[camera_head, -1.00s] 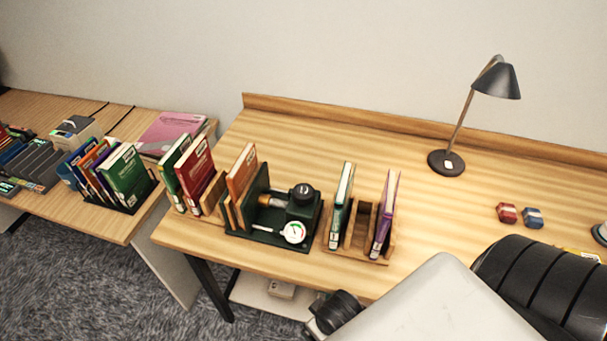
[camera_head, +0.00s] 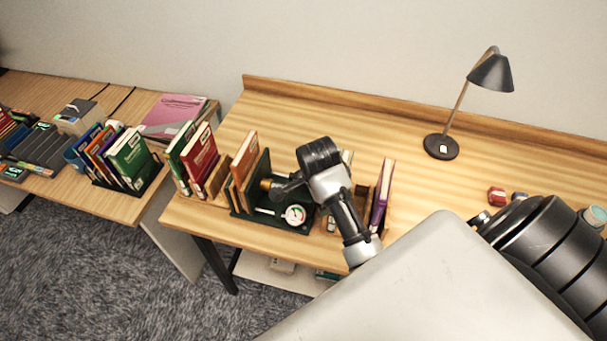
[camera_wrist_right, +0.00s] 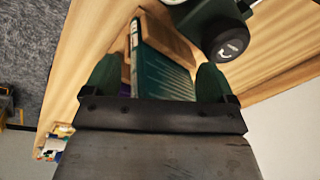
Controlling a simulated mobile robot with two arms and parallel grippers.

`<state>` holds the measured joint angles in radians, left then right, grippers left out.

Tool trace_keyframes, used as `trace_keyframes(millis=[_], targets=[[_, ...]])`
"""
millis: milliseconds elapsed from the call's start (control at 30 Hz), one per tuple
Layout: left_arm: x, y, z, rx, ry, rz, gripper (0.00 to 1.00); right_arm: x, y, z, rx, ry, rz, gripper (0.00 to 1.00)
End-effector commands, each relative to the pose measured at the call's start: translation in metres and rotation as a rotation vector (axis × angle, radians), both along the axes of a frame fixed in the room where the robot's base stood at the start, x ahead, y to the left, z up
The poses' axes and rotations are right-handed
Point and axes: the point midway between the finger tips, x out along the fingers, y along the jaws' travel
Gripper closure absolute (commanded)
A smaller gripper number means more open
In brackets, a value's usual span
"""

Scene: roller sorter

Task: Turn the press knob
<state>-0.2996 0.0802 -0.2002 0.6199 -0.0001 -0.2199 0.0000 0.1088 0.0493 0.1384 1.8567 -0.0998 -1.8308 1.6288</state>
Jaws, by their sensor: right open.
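The press (camera_head: 290,228) is a dark green unit with a brass cylinder (camera_head: 266,184) and a white dial gauge (camera_head: 295,215). My right arm covers its black knob in the head view. In the right wrist view the round black press knob (camera_wrist_right: 229,44), with a white mark on top, is at upper right, beyond the right-hand finger. My right gripper (camera_wrist_right: 158,78) has its two green fingers spread. A teal book (camera_wrist_right: 160,62) shows between them in the picture; I cannot tell whether it lies within their reach. My right fingertips are not clearly visible in the head view.
A wooden rack holds the teal book and a purple book (camera_head: 382,195), right of the press. An orange book (camera_head: 244,157) and a red book (camera_head: 200,152) stand to its left. A lamp (camera_head: 441,146) stands behind, right. The desk's back middle is clear.

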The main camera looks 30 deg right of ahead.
Motion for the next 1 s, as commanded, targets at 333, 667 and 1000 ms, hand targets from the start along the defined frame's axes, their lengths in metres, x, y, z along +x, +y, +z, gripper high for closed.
trace_keyframes(millis=[333,667,1000], targets=[[-0.001,0.000,0.002,0.000,0.002,0.000,0.57,0.076,-0.017,0.047,0.165,-0.003,-0.921,0.14],[-0.001,0.000,0.001,0.000,0.002,0.000,0.57,0.093,-0.018,0.052,0.200,0.020,-1.192,0.14],[-0.001,0.000,0.013,0.000,0.002,0.000,0.57,0.092,-0.018,-0.007,0.198,0.022,-1.188,0.14]])
